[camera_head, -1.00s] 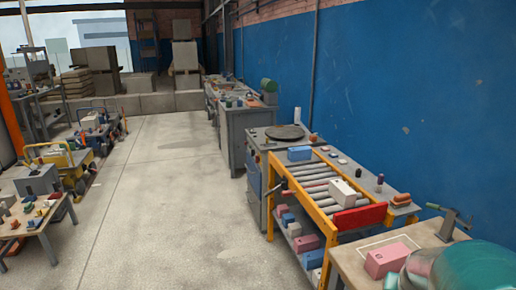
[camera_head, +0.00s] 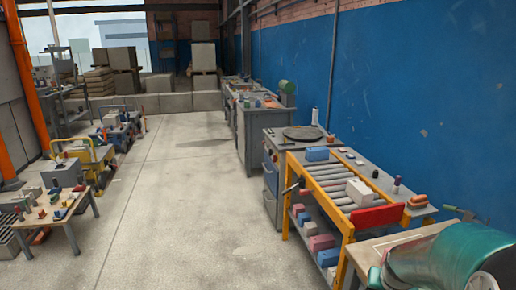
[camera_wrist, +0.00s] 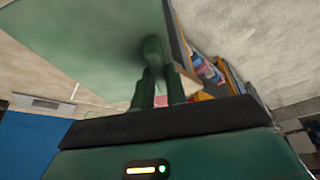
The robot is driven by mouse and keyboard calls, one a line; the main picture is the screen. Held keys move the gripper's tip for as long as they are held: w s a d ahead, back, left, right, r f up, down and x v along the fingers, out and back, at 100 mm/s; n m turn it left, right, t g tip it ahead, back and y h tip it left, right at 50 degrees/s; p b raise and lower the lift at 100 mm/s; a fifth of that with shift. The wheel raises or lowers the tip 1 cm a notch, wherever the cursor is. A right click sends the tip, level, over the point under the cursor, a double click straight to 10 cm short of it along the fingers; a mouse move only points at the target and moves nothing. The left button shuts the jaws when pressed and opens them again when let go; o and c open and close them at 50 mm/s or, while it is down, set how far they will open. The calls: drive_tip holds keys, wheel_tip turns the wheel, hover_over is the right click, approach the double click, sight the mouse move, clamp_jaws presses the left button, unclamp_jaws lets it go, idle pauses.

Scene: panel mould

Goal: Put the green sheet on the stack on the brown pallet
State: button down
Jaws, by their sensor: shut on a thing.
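In the wrist view, a flat pale green sheet (camera_wrist: 75,40) fills the upper left and reaches past the top edge. My gripper (camera_wrist: 152,62) is shut on it near its right edge; the dark fingers stand against its surface. The contact is partly hidden by the fingers. The sheet does not show in the head view. In the head view, a brown layered stack (camera_head: 100,82) stands at the far left back. A block pile (camera_head: 203,57) stands on what looks like a pallet at the back. I cannot tell which is the brown pallet's stack.
A yellow-framed roller table (camera_head: 345,185) and grey machine benches (camera_head: 250,130) line the blue wall on the right. A low table (camera_head: 60,210) and carts (camera_head: 85,160) stand at left. The concrete aisle (camera_head: 180,200) between is clear.

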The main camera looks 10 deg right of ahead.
drive_tip(key=w+a+f+n, duration=0.2)
drive_tip(key=w+a+f, duration=0.3)
drive_tip(key=a, duration=0.3)
drive_tip(key=w+a+f+n+y, duration=0.1)
drive_tip(key=w+a+f+n, duration=0.1)
drive_tip(key=w+a+f, duration=0.3)
drive_tip(key=w+a+f+n+y, duration=0.1)
drive_tip(key=w+a+f, duration=0.4)
drive_tip(key=a, duration=0.6)
drive_tip(key=shift+f+n+t, duration=0.4)
drive_tip(key=shift+f+n, duration=0.2)
drive_tip(key=shift+f, duration=0.2)
drive_tip(key=shift+s, duration=0.25)
